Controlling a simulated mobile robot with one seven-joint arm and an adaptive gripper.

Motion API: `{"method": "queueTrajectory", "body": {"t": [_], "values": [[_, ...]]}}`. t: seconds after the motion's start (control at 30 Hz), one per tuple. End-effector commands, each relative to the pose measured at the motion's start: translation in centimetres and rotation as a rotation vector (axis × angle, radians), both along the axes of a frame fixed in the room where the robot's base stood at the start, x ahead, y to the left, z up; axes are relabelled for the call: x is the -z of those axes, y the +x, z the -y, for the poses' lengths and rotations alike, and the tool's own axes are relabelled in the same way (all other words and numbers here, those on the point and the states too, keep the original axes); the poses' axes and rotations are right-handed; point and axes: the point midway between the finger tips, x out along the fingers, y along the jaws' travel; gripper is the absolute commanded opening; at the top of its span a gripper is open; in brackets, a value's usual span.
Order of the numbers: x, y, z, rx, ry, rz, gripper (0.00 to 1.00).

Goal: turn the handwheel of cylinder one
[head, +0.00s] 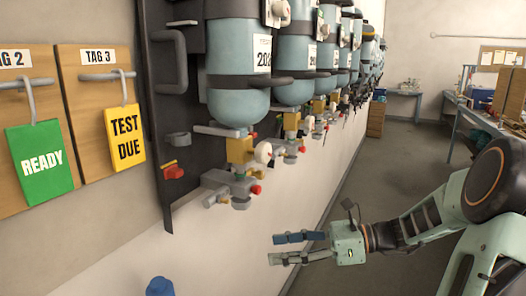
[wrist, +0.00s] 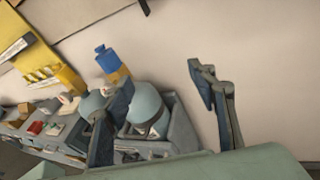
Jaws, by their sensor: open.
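In the head view my gripper (head: 276,249) is open and empty, pointing left in front of the pale wall, below the hanging breathing sets. The nearest set has a blue-grey cylinder (head: 236,65) hung upside down, with a yellow valve body (head: 239,149) and a cream knob (head: 263,152) below. A blue knob (head: 160,286) shows at the bottom edge. In the wrist view a blue handwheel (wrist: 104,57) on a yellow valve tops a cylinder (wrist: 147,110) in a grey holder, seen between my fingers but apart from them. I cannot read which cylinder is number one.
A row of similar sets (head: 296,65) runs back along the wall. Tag boards with a green READY tag (head: 40,160) and a yellow TEST DUE tag (head: 124,136) hang at left. A workbench (head: 470,112) stands back right. The floor between is clear.

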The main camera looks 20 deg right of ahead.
Motion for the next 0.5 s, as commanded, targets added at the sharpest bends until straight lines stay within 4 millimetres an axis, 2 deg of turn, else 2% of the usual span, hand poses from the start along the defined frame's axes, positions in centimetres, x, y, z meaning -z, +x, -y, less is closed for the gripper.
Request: {"method": "queueTrajectory", "body": {"t": [0.1,0.23,0.37,0.5], "values": [[1.4,-0.3,-1.4,-0.033,0.046,-0.093,0.52],[2.1,-0.6,-2.9,-0.062,0.076,-0.172,0.52],[1.8,-0.6,-4.0,-0.076,0.096,-0.221,0.52],[0.6,-0.3,-4.6,-0.07,0.106,-0.242,0.52]]}}
